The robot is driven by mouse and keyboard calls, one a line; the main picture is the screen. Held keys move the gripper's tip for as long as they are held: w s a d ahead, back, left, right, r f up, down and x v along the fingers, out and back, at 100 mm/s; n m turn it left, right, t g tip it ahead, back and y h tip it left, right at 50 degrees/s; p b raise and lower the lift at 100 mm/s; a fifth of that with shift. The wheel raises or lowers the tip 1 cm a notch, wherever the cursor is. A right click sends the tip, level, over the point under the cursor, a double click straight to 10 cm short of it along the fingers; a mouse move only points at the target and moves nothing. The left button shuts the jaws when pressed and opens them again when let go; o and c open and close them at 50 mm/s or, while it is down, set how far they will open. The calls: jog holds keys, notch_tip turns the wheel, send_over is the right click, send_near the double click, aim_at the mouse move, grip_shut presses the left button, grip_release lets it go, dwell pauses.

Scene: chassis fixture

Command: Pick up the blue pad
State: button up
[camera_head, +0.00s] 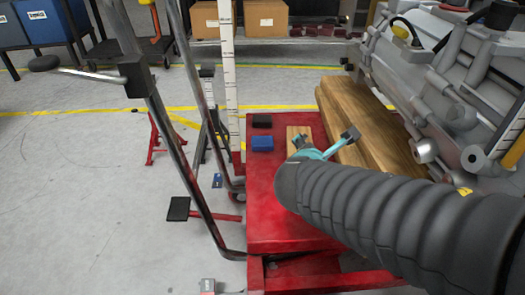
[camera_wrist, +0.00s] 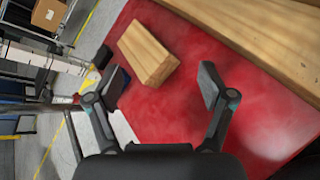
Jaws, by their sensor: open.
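The blue pad (camera_head: 262,143) lies flat on the red table, near its left edge and left of a small wooden block (camera_head: 298,138). My gripper (camera_wrist: 158,84) is open and empty above the table, with its two fingers spread wide. In the head view my gripper is to the right of the blue pad, and my arm hides most of it; one dark fingertip shows. In the wrist view a dark bluish patch shows beside the left finger, but I cannot tell which pad it is. The small wooden block (camera_wrist: 148,54) lies beyond the fingertips.
A black pad (camera_head: 262,121) lies just behind the blue pad on the red table (camera_head: 262,205). Long wooden beams (camera_head: 355,125) and a grey engine-like machine (camera_head: 425,85) stand at the right. A metal tube frame (camera_head: 170,130) rises left of the table.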

aim_at(263, 146)
jog(key=w+a+f+n+y, duration=0.1)
jog(key=a+n, duration=0.2)
jog(key=n, duration=0.1)
jog(key=w+a+f+n+t+y+b, duration=0.1)
jog(key=a+f+n, duration=0.1)
jog(key=a+n, duration=0.2)
jog(key=w+a+f+n+t+y, duration=0.1)
jog(key=a+n+y, duration=0.1)
jog(key=a+n, duration=0.1)
jog(key=shift+w+a+f+n+b, duration=0.1)
jog(key=shift+a+f+n+b, duration=0.05)
jog(key=shift+a+n+b, duration=0.35)
jog(key=p+x, duration=0.2)
jog(key=shift+w+a, duration=0.1)
jog(key=shift+w, duration=0.25)
jog(key=b+x, duration=0.1)
jog(key=x, duration=0.3)
jog(key=shift+f, duration=0.3)
jog(key=shift+b+x, duration=0.65)
jog(key=shift+x, duration=2.7)
jog(key=c, duration=0.9)
jog(key=shift+r, duration=0.1)
jog(key=shift+c, duration=0.2)
